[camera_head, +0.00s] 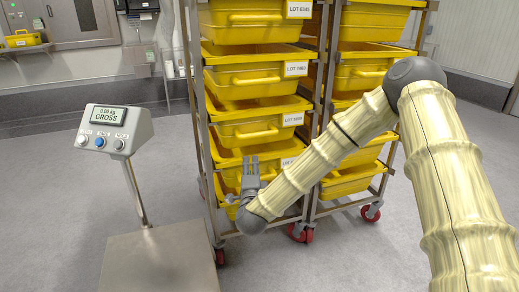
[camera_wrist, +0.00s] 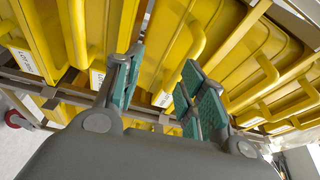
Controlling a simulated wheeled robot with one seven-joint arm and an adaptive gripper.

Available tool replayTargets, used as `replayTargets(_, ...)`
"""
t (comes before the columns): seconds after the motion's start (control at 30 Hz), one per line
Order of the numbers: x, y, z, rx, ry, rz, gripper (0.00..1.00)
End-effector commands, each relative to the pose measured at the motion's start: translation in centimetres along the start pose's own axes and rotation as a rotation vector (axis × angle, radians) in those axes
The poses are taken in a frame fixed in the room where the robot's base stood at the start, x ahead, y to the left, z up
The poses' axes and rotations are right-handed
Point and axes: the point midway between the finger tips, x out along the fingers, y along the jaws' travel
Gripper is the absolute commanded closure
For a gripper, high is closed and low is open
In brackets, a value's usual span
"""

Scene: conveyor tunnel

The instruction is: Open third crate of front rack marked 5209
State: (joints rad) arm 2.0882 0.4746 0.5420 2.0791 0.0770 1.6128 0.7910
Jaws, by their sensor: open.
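The front rack (camera_head: 193,75) holds yellow crates with white lot labels. The third crate visible from the top (camera_head: 228,133) has a bar handle (camera_head: 258,134) and a label (camera_head: 292,119) too small to read surely. It appears shut in the rack. My gripper (camera_head: 251,160) is open and empty, fingers upward, in front of the crate below (camera_head: 222,157), whose label is partly covered by my arm. In the wrist view, my green-padded fingers (camera_wrist: 160,88) are spread before tilted yellow crates, with a yellow handle (camera_wrist: 187,50) above and beyond the gap. Contact cannot be told.
A second rack of yellow crates (camera_head: 367,75) stands to the right, partly behind my arm. A scale with a display post (camera_head: 114,130) and grey platform (camera_head: 160,262) stands at left. Red casters (camera_head: 300,232) are under the racks. The floor between scale and rack is narrow.

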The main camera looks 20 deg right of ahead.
Motion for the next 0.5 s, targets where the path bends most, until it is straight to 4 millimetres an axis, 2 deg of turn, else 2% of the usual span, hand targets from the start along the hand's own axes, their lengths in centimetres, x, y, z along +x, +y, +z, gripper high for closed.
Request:
replayTargets(0.1, 1.6, -2.6, -1.5, 0.095, 0.071, -0.077, 0.59)
replayTargets(0.2, 2.2, -3.9, -2.1, 0.133, 0.098, -0.107, 0.59)
replayTargets(0.37, 3.4, -4.3, -2.4, 0.142, 0.105, -0.115, 0.59)
replayTargets(0.5, 5.3, -4.4, -2.6, 0.141, 0.104, -0.114, 0.59)
